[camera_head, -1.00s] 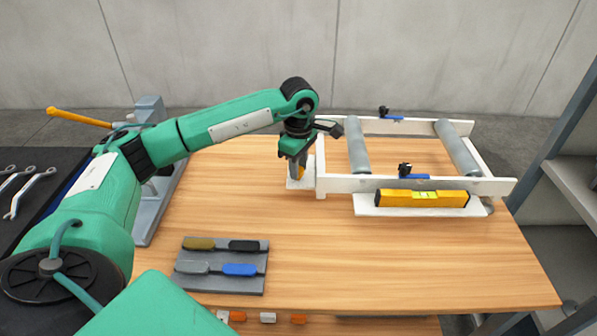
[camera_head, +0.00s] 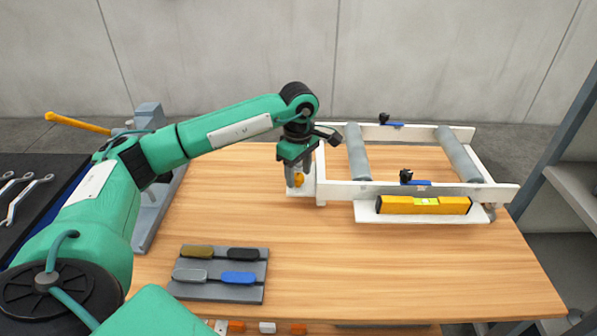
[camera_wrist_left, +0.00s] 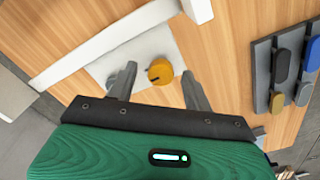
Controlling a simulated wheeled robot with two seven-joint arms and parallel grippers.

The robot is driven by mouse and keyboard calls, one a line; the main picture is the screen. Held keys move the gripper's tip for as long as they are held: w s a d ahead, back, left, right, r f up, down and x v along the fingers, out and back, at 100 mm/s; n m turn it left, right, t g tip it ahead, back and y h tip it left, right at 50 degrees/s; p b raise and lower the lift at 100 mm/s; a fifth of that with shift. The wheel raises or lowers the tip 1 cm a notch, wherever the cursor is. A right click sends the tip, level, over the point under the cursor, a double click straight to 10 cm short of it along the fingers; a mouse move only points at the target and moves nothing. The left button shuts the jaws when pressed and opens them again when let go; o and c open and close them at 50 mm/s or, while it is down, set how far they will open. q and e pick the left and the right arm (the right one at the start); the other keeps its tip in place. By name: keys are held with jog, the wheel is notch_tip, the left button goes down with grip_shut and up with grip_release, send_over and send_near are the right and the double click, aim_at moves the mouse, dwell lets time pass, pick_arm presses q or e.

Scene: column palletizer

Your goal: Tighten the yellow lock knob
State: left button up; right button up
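The yellow lock knob (camera_head: 298,180) is a small round knob with a dark line on its face. It sits on a white plate (camera_wrist_left: 103,70) at the left end of the white roller frame. My left gripper (camera_head: 297,175) is over the knob, pointing down. In the left wrist view the knob (camera_wrist_left: 160,72) shows between the two spread grey fingers of the gripper (camera_wrist_left: 160,82), with a gap on each side, wider on the right. The fingers do not appear to touch it. My right gripper is not in view.
The white frame (camera_head: 345,188) with grey rollers (camera_head: 357,152) stands right of the gripper. A yellow spirit level (camera_head: 400,205) lies along its front. A grey tray (camera_head: 220,290) with several coloured pieces is at the front left. The table (camera_head: 400,270) is clear in the middle front.

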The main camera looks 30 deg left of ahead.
aim_at(299, 176)
pick_arm(q)
notch_tip(299, 176, up, 14)
jog(key=b, duration=0.1)
jog(key=shift+f+b, duration=0.15)
jog(key=shift+b, duration=0.15)
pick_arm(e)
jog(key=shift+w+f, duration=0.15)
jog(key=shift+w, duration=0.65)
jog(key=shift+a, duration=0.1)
